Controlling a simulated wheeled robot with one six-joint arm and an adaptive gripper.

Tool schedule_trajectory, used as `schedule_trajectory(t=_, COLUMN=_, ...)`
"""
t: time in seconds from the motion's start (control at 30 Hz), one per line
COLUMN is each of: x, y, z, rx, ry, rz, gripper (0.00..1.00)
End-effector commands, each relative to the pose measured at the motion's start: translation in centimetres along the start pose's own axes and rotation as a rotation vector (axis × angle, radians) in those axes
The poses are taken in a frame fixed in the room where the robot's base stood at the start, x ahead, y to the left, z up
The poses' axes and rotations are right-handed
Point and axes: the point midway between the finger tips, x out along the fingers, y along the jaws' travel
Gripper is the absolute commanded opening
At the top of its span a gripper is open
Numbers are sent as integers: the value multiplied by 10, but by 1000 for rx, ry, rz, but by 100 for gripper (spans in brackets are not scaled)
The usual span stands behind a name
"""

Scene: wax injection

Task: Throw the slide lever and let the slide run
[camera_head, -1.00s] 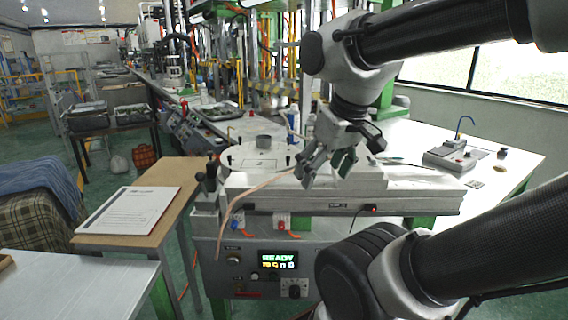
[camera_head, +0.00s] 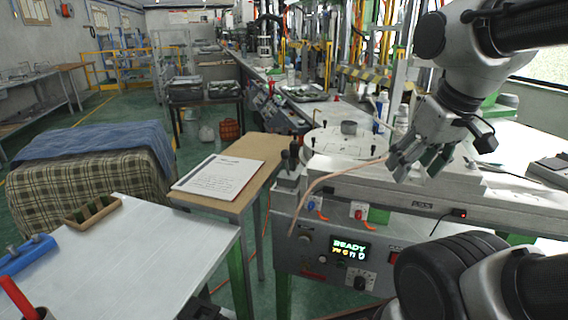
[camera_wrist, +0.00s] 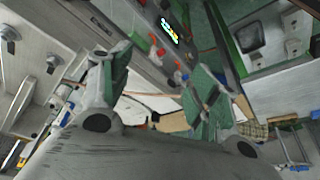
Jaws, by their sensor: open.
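The grey machine (camera_head: 330,235) has a display (camera_head: 350,249) that reads READY. I cannot tell which of these is the slide lever. My gripper (camera_head: 418,168) is open and empty above the machine's top, right of the knobs. The wrist view shows its two green-padded fingers (camera_wrist: 160,80) spread apart, with the display (camera_wrist: 169,30) beyond them. A thin pinkish hose (camera_head: 325,180) runs in front of the machine and passes near the fingers.
A wooden side table (camera_head: 250,150) with a printed sheet (camera_head: 218,176) stands left of the machine. A pale table (camera_head: 150,250) is at front left, and a cloth-covered block (camera_head: 95,165) is behind it. Green floor lies between.

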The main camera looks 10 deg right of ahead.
Motion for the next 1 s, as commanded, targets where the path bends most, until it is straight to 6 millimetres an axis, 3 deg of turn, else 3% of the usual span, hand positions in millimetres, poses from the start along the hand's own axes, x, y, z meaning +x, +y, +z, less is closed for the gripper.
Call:
schedule_trajectory(t=0.03, x=0, y=-3, z=-1, rx=-12, ry=-1, rz=-5, gripper=45)
schedule_trajectory(t=0.17, x=8, y=-17, z=-4, rx=-79, ry=-31, rz=-30, gripper=21)
schedule_trajectory(t=0.3, x=24, y=-46, z=-12, rx=-206, ry=-102, rz=-67, gripper=0)
schedule_trajectory(t=0.47, x=39, y=-83, z=-29, rx=-399, ry=-175, rz=-73, gripper=0)
schedule_trajectory(t=0.67, x=55, y=-134, z=-53, rx=-761, ry=-244, rz=-45, gripper=0)
schedule_trajectory(t=0.87, x=71, y=-201, z=-78, rx=-1280, ry=-286, rz=10, gripper=0)
schedule_trajectory(t=1.0, x=79, y=-255, z=-100, rx=-1752, ry=-306, rz=78, gripper=0)
